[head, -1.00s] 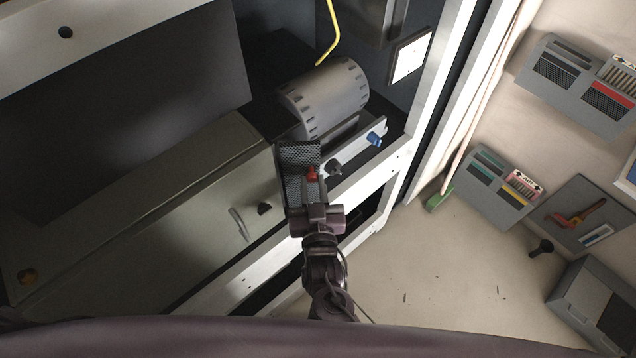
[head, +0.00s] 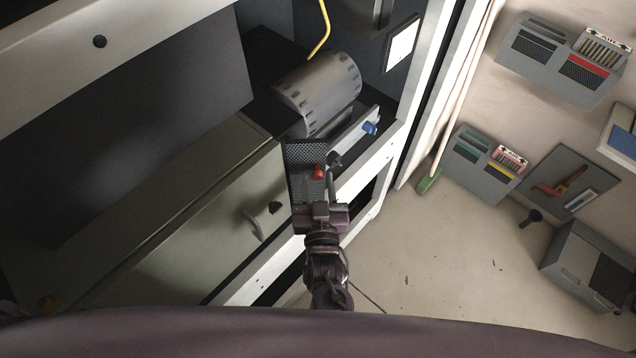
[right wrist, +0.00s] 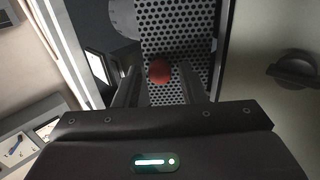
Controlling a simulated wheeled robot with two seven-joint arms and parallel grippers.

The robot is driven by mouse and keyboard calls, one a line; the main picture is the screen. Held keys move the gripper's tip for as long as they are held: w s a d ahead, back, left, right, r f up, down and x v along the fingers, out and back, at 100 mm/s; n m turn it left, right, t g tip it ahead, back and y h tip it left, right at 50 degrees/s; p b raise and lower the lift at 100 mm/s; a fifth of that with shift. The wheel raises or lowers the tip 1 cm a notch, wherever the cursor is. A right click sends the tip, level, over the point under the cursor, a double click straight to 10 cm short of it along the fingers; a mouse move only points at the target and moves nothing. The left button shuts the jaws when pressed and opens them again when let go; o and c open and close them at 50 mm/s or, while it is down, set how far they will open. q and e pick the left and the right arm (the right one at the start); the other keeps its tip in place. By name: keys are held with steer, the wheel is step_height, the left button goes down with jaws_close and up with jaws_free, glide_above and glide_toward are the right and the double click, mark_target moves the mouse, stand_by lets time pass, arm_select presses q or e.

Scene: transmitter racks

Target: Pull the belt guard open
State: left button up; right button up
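The belt guard (head: 300,155) is a dark perforated panel with a red knob (head: 318,172), beside the grey ribbed drum (head: 318,88) in the cabinet. In the right wrist view, the mesh of the guard (right wrist: 178,40) fills the upper middle, and the red knob (right wrist: 159,72) shows between my fingertips. My right gripper (head: 320,190) is at the near end of the guard, and its fingers (right wrist: 158,76) are apart on either side of the knob. I cannot tell whether they touch it. My left gripper is not in view.
A blue knob (head: 370,128) and a black knob (head: 334,160) sit on the rail beside the guard. A grey-green cover with a dark latch (head: 274,208) lies left of my arm. Wall racks (head: 560,62) and a grey box (head: 590,262) stand right. The floor between is mostly clear.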

steer(key=shift+o, duration=0.6)
steer(key=shift+s, duration=0.1)
steer(key=shift+s+d+f, duration=0.1)
steer(key=shift+s+f, duration=0.05)
steer(key=shift+s, duration=0.1)
steer(key=s+b, duration=0.2)
steer(key=s, duration=0.5)
steer(key=shift+d, duration=0.4)
